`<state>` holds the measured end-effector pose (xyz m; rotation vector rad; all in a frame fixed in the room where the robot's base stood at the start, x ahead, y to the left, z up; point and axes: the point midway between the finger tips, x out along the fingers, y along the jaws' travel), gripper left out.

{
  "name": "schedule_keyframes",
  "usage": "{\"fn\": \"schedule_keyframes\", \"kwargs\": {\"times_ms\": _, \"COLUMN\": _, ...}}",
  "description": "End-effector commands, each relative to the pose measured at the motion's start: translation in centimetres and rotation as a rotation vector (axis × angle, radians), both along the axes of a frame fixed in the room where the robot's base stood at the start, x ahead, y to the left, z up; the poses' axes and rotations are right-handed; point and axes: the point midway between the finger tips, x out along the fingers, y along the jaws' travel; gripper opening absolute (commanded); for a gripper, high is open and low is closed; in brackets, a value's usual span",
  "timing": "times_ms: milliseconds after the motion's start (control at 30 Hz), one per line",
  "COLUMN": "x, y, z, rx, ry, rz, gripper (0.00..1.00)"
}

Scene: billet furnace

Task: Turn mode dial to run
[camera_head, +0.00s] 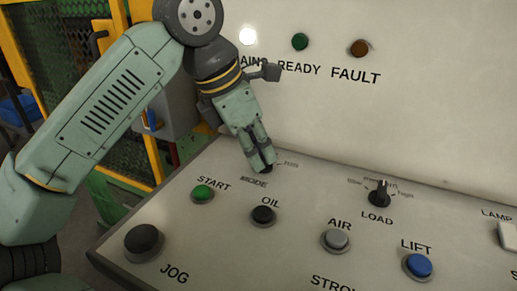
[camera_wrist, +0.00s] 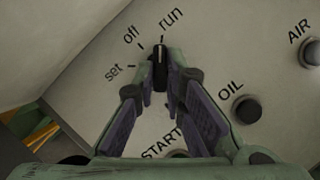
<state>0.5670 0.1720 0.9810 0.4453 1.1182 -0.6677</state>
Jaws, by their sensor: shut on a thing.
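The mode dial (camera_wrist: 160,53) is a small dark knob with a pale line. In the wrist view it shows between my fingertips, below the labels "set", "off" and "run" (camera_wrist: 171,19). Its pale line points up, about at the tick by "run"; the fingers hide its sides. My gripper (camera_wrist: 160,66) is shut on the dial and also shows in the head view (camera_head: 262,168), pointing down at the panel just above the printed word "MODE". In the head view the gripper hides the dial.
The sloped panel carries a green START button (camera_head: 203,193), a black OIL button (camera_head: 263,214), a grey AIR button (camera_head: 336,239), a blue LIFT button (camera_head: 419,264), a large JOG button (camera_head: 144,240) and a LOAD dial (camera_head: 379,194). Lamps, including green READY (camera_head: 300,41), sit above.

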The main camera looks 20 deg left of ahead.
Motion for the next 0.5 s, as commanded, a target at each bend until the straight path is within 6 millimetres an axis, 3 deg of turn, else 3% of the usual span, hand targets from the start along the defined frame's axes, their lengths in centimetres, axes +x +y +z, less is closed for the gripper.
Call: {"fn": "schedule_keyframes", "kwargs": {"times_ms": 500, "x": 0.05, "y": 0.05, "z": 0.01, "rx": 0.002, "ry": 0.0, "rz": -0.079, "gripper": 0.0}}
